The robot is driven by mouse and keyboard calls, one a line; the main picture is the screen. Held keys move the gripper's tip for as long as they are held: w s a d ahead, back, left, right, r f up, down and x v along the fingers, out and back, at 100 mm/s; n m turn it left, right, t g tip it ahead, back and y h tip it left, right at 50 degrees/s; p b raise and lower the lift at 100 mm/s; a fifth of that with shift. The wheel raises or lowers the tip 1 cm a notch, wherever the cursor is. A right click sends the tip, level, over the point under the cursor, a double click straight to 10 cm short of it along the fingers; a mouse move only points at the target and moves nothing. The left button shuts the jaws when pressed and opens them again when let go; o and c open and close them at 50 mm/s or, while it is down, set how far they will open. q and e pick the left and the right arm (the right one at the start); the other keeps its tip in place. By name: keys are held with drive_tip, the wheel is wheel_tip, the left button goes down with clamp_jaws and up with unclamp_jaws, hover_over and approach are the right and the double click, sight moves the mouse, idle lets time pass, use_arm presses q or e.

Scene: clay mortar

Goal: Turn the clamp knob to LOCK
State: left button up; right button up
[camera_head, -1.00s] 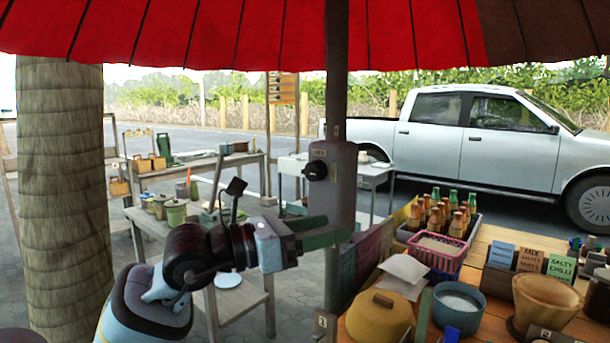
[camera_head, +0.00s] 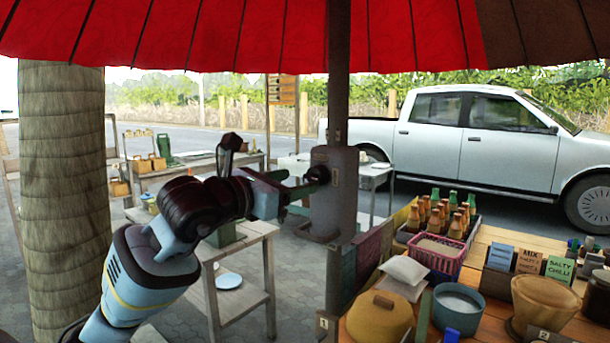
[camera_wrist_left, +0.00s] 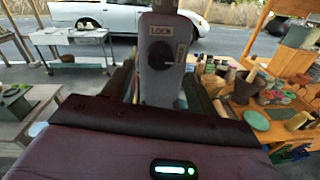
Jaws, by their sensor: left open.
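The clamp knob (camera_head: 319,174) is a dark round knob on the face of a grey clamp housing (camera_head: 335,205) on the umbrella pole. In the left wrist view the dark knob (camera_wrist_left: 161,63) sits below a LOCK label (camera_wrist_left: 161,31), with another label at its right. Which way the knob points is too small to tell. My left gripper (camera_head: 303,193) is open in front of the housing, at about knob height. In the wrist view its dark fingers (camera_wrist_left: 160,88) stand apart on either side of the housing, and contact with the knob cannot be told. My right gripper is out of view.
A wooden counter (camera_head: 487,270) with a pink basket (camera_head: 437,255), bottles and bowls stands at the right. A side table (camera_head: 240,240) is behind my left arm. A thick trunk (camera_head: 62,190) rises at the left. The umbrella canopy (camera_head: 240,35) hangs overhead.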

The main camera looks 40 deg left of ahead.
sight(313, 177)
use_arm(q)
drive_tip(key=w, duration=0.3)
drive_tip(key=shift+r+p, duration=0.2)
drive_tip(key=shift+p, duration=0.2)
drive_tip(key=shift+w+f, duration=0.15)
drive_tip(key=shift+w, duration=0.6)
drive_tip(key=shift+c, duration=0.7)
drive_tip(key=c, duration=0.9)
drive_tip(key=shift+o, duration=0.2)
